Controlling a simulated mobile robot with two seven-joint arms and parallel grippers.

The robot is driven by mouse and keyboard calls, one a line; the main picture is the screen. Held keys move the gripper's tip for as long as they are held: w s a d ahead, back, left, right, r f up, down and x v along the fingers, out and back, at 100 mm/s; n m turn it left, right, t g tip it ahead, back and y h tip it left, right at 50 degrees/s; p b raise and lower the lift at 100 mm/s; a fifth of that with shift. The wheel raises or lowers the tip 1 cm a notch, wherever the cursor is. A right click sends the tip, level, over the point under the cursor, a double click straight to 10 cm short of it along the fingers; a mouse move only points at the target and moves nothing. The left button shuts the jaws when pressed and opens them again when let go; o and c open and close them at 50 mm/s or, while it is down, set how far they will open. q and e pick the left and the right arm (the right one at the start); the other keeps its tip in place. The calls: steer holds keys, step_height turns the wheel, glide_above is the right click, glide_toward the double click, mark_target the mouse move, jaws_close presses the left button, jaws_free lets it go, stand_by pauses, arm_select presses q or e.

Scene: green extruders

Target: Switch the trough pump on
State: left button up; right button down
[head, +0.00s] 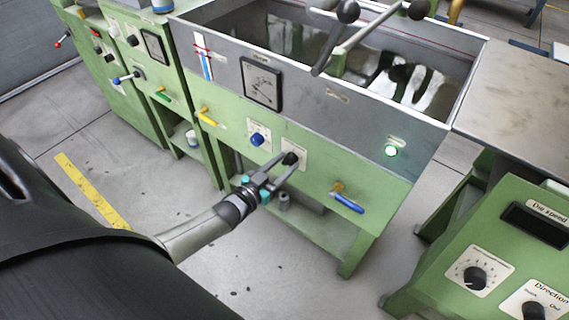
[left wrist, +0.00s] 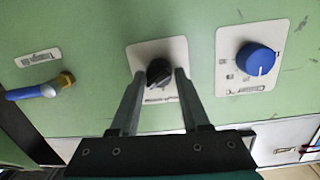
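A black rotary knob (head: 291,158) sits on a pale label plate on the green front of the water trough (head: 330,110). It also shows in the left wrist view (left wrist: 158,72); its label is too small to read. My left gripper (head: 284,168) is at this knob. In the left wrist view its two fingers (left wrist: 159,82) stand apart, one on each side of the knob, with the tips very close to it. I cannot tell whether they touch it. My right gripper is not in view.
A blue knob (head: 257,139) is left of the black one, also in the wrist view (left wrist: 256,59). A blue-handled valve (head: 347,203) is to its right, a yellow lever (head: 207,117) and gauge (head: 261,83) to its left. A control cabinet (head: 490,230) stands at right.

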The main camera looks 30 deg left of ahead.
arm_select(q)
steer(key=o, duration=0.3)
steer(key=shift+o, duration=0.2)
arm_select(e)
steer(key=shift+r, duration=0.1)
arm_select(q)
steer(key=shift+s+r, duration=0.1)
steer(key=shift+s, duration=0.15)
steer(key=s+a+r+p, duration=0.1)
steer(key=s+p, duration=0.3)
steer(key=s, duration=1)
steer(key=shift+s+a, duration=0.3)
steer(key=shift+a, duration=0.15)
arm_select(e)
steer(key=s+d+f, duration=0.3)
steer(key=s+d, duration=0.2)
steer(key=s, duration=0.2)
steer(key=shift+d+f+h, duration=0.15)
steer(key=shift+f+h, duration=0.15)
